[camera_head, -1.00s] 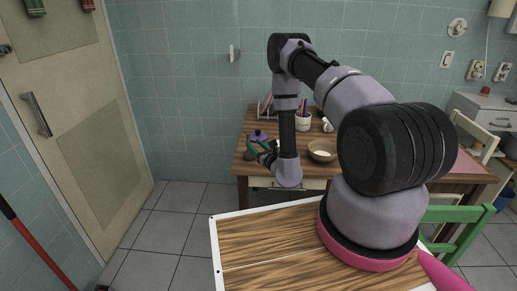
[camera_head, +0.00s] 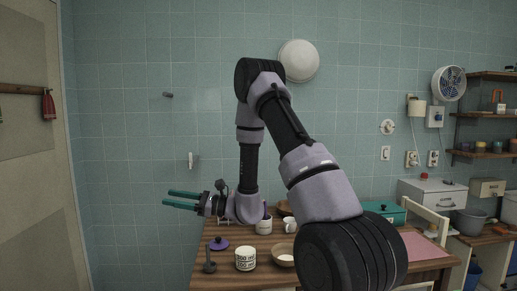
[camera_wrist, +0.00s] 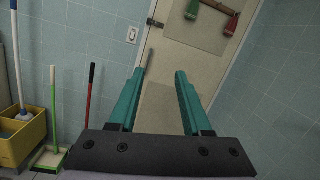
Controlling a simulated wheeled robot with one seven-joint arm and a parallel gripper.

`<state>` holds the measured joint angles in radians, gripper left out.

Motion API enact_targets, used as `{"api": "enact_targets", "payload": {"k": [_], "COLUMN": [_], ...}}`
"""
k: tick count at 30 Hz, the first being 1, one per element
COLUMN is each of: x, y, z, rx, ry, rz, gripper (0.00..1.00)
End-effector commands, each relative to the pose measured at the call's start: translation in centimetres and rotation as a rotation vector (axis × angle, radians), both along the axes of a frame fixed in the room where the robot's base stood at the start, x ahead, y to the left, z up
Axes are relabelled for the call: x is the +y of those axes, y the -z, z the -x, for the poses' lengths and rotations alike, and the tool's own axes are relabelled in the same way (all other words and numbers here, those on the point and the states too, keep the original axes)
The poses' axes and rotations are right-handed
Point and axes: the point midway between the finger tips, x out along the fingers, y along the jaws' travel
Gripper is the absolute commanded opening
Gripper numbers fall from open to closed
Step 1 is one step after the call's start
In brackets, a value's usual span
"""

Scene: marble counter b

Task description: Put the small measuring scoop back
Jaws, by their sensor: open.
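A dark grey scoop-like thing (camera_head: 209,264) stands at the left front of the wooden table, its handle pointing up; I take it for the small measuring scoop. Right of it is a white measuring cup (camera_head: 245,260) with dark markings. A purple lid (camera_head: 219,243) with a knob lies behind them. My gripper (camera_head: 168,198) is open and empty, level, pointing left, above and beyond the table's left edge. Its two green fingers show apart in the wrist view (camera_wrist: 160,82), with nothing between them.
A bowl (camera_head: 284,257), a white mug (camera_head: 290,225) and a white holder (camera_head: 264,226) stand on the table (camera_head: 216,280). A pink mat (camera_head: 425,246) lies at the right. The wrist view shows a door (camera_wrist: 185,60), a yellow bucket (camera_wrist: 22,138) and broom handles.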

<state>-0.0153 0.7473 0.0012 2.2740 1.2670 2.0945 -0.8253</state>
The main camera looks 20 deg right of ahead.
Motion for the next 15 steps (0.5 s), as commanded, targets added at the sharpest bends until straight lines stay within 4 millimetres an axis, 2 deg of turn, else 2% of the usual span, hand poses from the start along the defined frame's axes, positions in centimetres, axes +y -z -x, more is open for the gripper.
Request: {"api": "enact_targets", "payload": {"k": [1, 3, 6, 11, 15], "x": [0.7, 1.4, 1.7, 0.6, -1.9], "y": [-2.7, -5.3, -8.0, -10.5, -11.4], "z": [1.7, 4.5, 8.6, 14.6, 18.8], "rx": [-0.052, -0.11, -0.196, -0.34, -0.47], "ry": [-0.078, -0.189, -0.331, -0.504, -0.596], "rz": [0.042, 0.115, 0.245, 0.499, 0.76], "gripper": [0.49, 0.49, 0.49, 0.49, 0.49]}}
